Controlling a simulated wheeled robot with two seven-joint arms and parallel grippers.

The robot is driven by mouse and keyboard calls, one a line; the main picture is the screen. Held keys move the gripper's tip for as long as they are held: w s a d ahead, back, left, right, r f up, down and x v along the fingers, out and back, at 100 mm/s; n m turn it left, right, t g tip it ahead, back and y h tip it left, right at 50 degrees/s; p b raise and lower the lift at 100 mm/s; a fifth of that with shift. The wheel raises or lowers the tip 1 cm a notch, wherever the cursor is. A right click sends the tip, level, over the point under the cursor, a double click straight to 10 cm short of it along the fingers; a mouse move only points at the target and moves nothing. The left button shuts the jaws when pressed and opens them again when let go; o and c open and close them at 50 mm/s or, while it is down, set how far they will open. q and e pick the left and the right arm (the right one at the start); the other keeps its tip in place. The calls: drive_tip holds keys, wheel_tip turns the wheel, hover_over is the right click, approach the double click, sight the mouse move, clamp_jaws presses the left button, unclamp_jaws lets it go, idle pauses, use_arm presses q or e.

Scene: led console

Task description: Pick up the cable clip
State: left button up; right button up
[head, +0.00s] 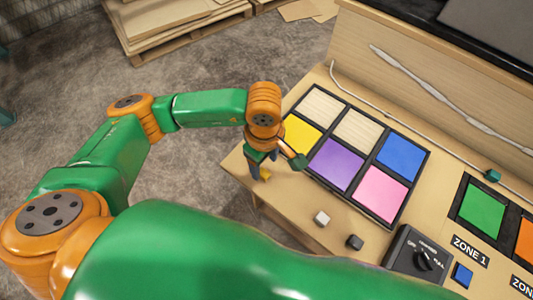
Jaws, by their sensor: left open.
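I cannot tell for sure which small piece is the cable clip. A small teal block (493,175) sits beside the thin pale cable (380,104) at the right. A small white block (321,218) and a small dark block (355,242) lie on the console's front part. A small yellow piece (265,173) shows right by my left gripper's fingers, partly hidden. My left gripper (277,164) is open and points down at the console's left edge, left of the coloured panel. My right gripper is out of view.
The wooden console (242,172) carries a black-framed panel (408,204) of coloured squares, a rotary-knob box (408,255), a blue button (462,275) and a ZONE 1 label (469,251). A raised back board (400,45) holds a grey strip. Pallets (180,30) stand on the floor behind.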

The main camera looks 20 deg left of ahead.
use_arm(q)
drive_tip(key=f, duration=0.3)
drive_tip(key=f+p, duration=0.1)
drive_tip(key=shift+s+d+f, duration=0.1)
drive_tip(key=shift+s+f, duration=0.05)
drive_tip(key=shift+s, duration=0.2)
drive_tip(key=shift+w+f, duration=0.25)
drive_tip(key=shift+f, duration=0.1)
drive_tip(key=shift+r, duration=0.1)
clamp_jaws()
drive_tip(key=shift+r, duration=0.1)
drive_tip(key=shift+r, duration=0.35)
drive_tip(key=s+d+r+b, duration=0.1)
drive_tip(key=s+d+r, duration=0.3)
drive_tip(key=s+r, duration=0.9)
wheel_tip(320, 180, up, 3)
drive_tip(key=m, duration=1.4)
hover_over(265, 174)
drive_tip(key=a, duration=0.7)
drive_tip(key=shift+s+d+r, duration=0.1)
drive_tip(key=shift+s+r, duration=0.05)
